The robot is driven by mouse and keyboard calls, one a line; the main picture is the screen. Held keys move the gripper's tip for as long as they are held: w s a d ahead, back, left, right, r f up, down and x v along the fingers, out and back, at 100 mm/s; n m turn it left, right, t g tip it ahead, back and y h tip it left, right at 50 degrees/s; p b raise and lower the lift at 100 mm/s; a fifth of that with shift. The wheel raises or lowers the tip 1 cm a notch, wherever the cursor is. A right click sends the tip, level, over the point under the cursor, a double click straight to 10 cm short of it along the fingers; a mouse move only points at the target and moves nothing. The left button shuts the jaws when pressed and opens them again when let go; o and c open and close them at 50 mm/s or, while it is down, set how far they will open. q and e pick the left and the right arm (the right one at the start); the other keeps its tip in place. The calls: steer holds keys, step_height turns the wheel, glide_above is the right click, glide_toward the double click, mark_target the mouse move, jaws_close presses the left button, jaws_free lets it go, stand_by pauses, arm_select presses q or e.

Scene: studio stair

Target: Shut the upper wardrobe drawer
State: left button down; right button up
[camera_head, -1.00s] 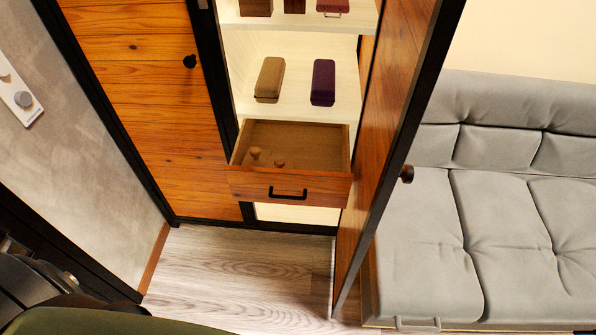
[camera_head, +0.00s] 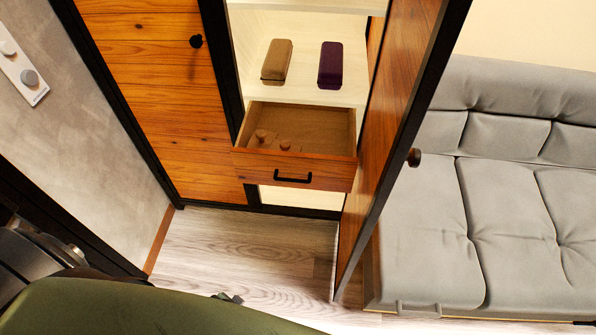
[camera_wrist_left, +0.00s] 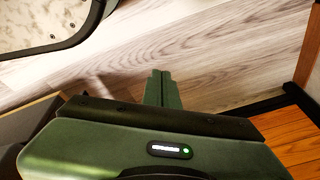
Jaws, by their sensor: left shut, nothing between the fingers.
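The upper wardrobe drawer (camera_head: 330,174) is pulled out between the two wardrobe doors in the head view. It has an orange wood front with a black bar handle (camera_head: 293,178), and small wooden pieces (camera_head: 285,145) lie inside. My left gripper (camera_head: 228,298) shows as a small dark tip past my green arm, low in the head view, over the floor and apart from the drawer. In the left wrist view its fingers (camera_wrist_left: 162,75) are together and empty, with floor behind them. My right gripper is not in view.
The right wardrobe door (camera_head: 392,140) stands open beside the drawer. The left door (camera_head: 165,90) is closed. A brown case (camera_head: 277,58) and a purple case (camera_head: 331,65) sit on the shelf above. A grey sofa (camera_head: 430,220) stands at right. Floor (camera_head: 250,245) before the drawer is clear.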

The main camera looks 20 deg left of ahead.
arm_select(q)
steer(key=w+a+r+m+t, duration=0.1)
steer(key=w+r, duration=0.2)
steer(key=w, duration=0.3)
steer(key=w+a+r+t, duration=0.1)
steer(key=w+r, duration=0.2)
steer(key=w, duration=0.2)
steer(key=m+t+h+b, duration=0.2)
steer(key=m+h, duration=0.1)
steer(key=m, duration=0.7)
glide_toward(299, 180)
steer(key=w+f, duration=0.1)
steer(key=w, duration=0.1)
steer(key=w+d+f, duration=0.2)
steer(key=w+f, duration=0.1)
steer(key=shift+w+d+f, duration=0.1)
steer(key=shift+w, duration=0.55)
